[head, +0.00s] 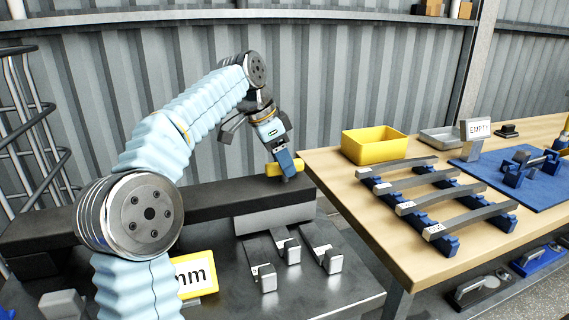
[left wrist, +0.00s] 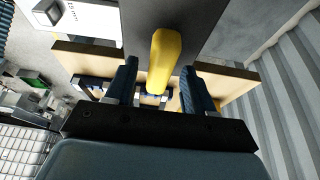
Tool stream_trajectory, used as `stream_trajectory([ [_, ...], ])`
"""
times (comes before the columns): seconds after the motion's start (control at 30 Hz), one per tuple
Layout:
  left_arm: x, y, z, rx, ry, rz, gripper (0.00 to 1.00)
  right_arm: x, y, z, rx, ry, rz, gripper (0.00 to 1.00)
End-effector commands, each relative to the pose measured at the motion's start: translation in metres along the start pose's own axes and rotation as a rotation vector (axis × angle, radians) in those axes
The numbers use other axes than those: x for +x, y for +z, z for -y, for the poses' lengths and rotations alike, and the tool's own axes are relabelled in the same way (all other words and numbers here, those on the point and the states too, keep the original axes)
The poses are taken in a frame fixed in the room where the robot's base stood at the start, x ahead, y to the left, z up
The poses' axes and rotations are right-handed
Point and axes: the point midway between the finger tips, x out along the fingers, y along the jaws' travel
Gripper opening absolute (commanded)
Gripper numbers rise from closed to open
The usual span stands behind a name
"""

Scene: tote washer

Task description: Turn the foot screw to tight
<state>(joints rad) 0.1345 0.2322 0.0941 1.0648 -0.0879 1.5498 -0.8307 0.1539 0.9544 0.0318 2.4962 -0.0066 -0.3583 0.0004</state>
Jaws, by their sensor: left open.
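A yellow handle (head: 273,169), which I take to be the foot screw's, sits at the right end of a long dark bar (head: 150,205). My left gripper (head: 285,168) is at this handle, with its blue fingers pointing down. In the left wrist view the yellow handle (left wrist: 164,55) lies between the two spread fingers of my left gripper (left wrist: 158,82), with a gap visible on each side. The screw's thread and foot are hidden, so I cannot tell how tight it is. My right gripper is not in view.
Several metal blocks (head: 267,278) lie on the dark table below the bar. A yellow-framed card (head: 195,274) stands at its front. To the right, a wooden bench (head: 345,215) holds a yellow bin (head: 374,146), a rack of bars (head: 433,208) and a blue mat (head: 540,190).

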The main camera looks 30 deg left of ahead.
Motion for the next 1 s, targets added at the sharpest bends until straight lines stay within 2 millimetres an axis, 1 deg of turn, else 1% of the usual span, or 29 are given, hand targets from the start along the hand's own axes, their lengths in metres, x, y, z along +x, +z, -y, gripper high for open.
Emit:
stream_trajectory([
  [0.03, -0.01, -0.001, 0.001, 0.0, -0.004, -0.003, 0.53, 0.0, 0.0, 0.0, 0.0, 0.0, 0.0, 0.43],
  [0.2, -0.04, -0.001, 0.0, 0.001, -0.002, -0.002, 0.53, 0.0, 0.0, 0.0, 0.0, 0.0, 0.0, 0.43],
  [0.3, -0.052, -0.001, 0.0, 0.001, -0.001, -0.002, 0.53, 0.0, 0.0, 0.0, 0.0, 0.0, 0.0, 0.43],
  [0.4, -0.059, 0.0, 0.0, 0.001, 0.0, -0.001, 0.53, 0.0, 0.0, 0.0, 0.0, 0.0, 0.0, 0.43],
  [0.53, -0.062, 0.0, 0.0, 0.001, 0.0, 0.0, 0.53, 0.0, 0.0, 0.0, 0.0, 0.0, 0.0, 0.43],
  [1.0, -0.062, 0.0, 0.0, 0.001, 0.0, 0.0, 0.53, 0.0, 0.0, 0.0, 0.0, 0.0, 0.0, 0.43],
])
